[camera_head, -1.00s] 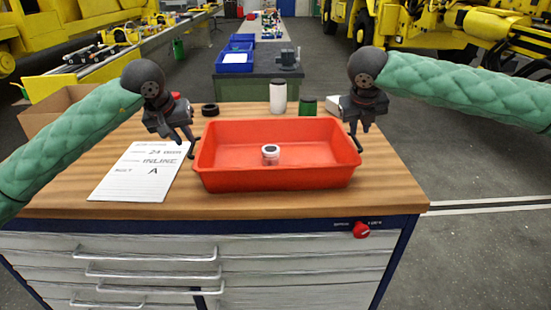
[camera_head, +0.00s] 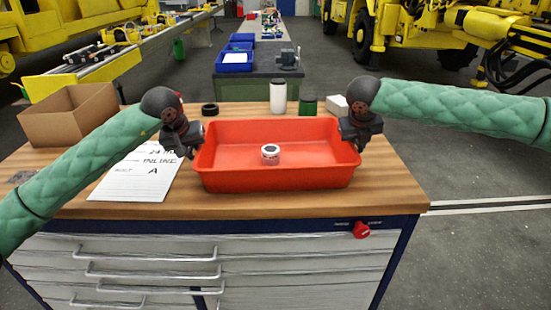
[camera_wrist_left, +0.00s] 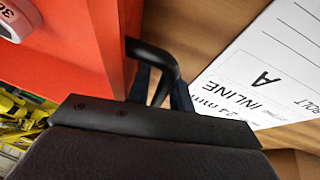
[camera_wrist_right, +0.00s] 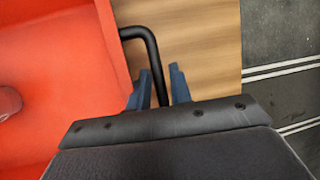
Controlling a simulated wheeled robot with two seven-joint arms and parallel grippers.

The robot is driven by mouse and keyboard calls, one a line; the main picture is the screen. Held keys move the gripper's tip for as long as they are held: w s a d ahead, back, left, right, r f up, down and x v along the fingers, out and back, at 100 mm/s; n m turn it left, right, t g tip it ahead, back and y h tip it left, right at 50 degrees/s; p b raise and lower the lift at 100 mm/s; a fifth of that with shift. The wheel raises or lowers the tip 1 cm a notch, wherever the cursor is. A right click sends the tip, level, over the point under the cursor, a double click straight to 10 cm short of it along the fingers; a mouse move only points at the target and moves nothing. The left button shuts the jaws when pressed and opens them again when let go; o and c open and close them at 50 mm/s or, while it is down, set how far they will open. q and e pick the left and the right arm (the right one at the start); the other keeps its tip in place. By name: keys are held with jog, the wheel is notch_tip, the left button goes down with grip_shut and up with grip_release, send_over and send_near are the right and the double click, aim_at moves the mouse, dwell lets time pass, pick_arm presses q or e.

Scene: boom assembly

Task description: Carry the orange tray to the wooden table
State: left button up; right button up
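The orange tray (camera_head: 277,179) stands on the wooden top (camera_head: 240,207) of a drawer bench.
A paper sheet (camera_head: 135,178) lies left of the tray and a cardboard box (camera_head: 70,115) stands at the back left. A green bench (camera_head: 256,90) is farther back.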

pick_arm(q)
grip_shut()
pick_arm(e)
grip_shut()
pick_arm(q)
jog(key=shift+r, duration=0.25)
pick_arm(e)
jog(key=shift+r, duration=0.25)
